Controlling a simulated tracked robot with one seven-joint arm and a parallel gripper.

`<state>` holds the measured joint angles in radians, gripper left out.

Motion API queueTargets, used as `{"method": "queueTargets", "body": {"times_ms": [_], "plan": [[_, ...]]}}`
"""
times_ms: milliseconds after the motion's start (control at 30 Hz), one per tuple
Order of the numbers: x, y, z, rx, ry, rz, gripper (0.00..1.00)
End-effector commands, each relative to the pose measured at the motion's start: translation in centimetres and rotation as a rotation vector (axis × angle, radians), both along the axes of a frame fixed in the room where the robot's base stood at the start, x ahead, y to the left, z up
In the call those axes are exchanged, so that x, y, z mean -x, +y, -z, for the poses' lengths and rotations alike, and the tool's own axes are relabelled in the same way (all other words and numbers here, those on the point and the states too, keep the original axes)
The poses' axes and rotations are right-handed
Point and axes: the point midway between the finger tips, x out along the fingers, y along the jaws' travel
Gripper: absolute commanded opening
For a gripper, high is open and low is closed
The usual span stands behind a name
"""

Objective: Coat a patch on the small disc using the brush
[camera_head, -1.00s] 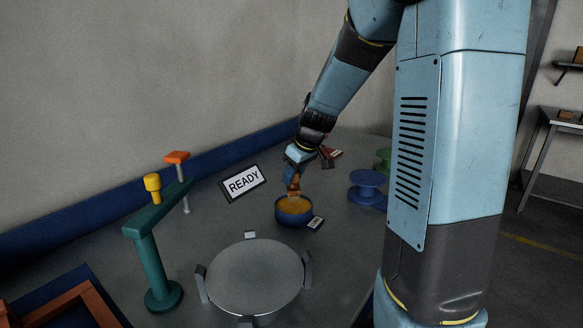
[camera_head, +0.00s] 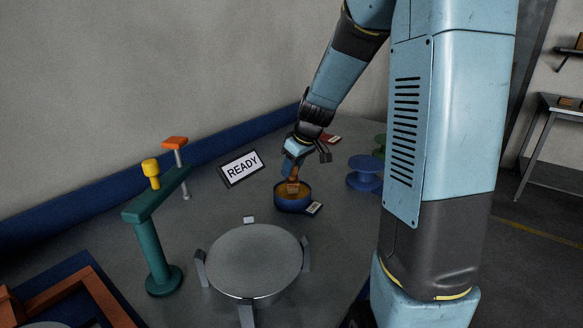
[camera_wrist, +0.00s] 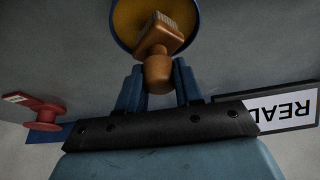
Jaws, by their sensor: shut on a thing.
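My gripper (camera_head: 293,168) is shut on the brush (camera_wrist: 158,73), whose wooden handle is between the two blue fingers in the wrist view. The brush head points into a round blue pot (camera_head: 293,206) with orange-yellow contents (camera_wrist: 131,20). Whether the bristles touch the contents is hard to tell. A round grey disc (camera_head: 254,260) lies flat in front of the pot, with upright metal clamps around its edge. Its visible top looks plain grey. A darker round edge (camera_head: 45,325) shows at the bottom left, mostly cut off.
A "READY" sign (camera_head: 241,168) lies left of the pot. A teal stand (camera_head: 155,245) with yellow and orange knobs rises at left. An orange frame (camera_head: 95,290) is at lower left. Blue (camera_head: 364,175) and green (camera_head: 380,146) spools stand at right. A small label (camera_head: 314,209) sits by the pot.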

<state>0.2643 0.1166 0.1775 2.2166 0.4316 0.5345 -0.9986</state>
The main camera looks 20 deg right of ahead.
Motion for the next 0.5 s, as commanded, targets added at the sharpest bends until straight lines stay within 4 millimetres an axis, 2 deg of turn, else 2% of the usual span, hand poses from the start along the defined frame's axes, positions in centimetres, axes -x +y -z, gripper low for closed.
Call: {"method": "queueTargets", "body": {"times_ms": [500], "plan": [[-0.01,0.02,0.32,0.000,0.000,-0.001,0.10]]}}
